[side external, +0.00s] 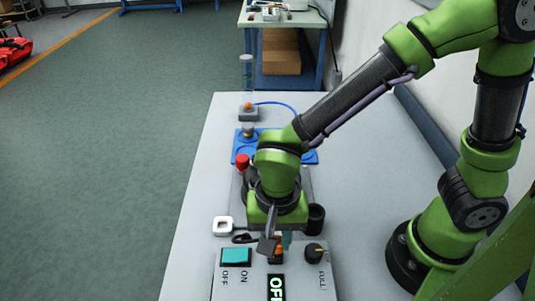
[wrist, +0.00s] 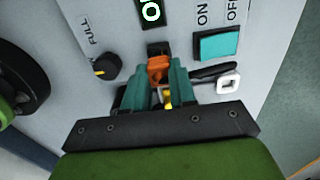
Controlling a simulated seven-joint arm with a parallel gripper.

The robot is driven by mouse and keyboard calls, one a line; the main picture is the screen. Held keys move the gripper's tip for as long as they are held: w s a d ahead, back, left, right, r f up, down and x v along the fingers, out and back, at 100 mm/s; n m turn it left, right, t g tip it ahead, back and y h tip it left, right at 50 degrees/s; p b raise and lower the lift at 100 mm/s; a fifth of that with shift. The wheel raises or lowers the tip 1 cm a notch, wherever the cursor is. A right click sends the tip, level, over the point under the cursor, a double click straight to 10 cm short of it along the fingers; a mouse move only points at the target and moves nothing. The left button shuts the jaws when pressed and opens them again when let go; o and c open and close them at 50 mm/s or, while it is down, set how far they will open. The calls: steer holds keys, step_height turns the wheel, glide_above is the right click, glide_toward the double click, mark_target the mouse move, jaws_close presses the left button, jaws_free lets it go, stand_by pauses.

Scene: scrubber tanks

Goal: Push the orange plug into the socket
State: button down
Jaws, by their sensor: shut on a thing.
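The orange plug (wrist: 158,67) is between the teal fingertips of my gripper (wrist: 163,82) in the wrist view. My gripper is shut on it. In the side view my gripper (side external: 275,243) points down at the back of the grey control box (side external: 238,287), and a little of the plug (side external: 276,257) shows below the fingers. A dark socket (wrist: 156,48) lies right at the plug's front end, between the plug and the lit display. The fingers and plug cover part of it, so I cannot tell how deep the plug sits.
The box carries a teal ON/OFF switch (side external: 236,257), a black knob (side external: 315,252) and a green-lit display (side external: 277,288). A white square ring (side external: 223,226) and a black cup (side external: 315,217) stand close behind. A red-topped item (side external: 243,161) and blue tray (side external: 246,145) are farther back.

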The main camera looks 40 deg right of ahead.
steer(key=shift+f, duration=0.1)
steer(key=shift+f, duration=0.8)
steer(key=c, duration=0.8)
jaws_free()
steer(key=shift+c, duration=0.2)
steer(key=shift+o, duration=0.4)
steer(key=o, duration=0.4)
steer(key=shift+r, duration=4.25)
steer(key=shift+w, duration=0.1)
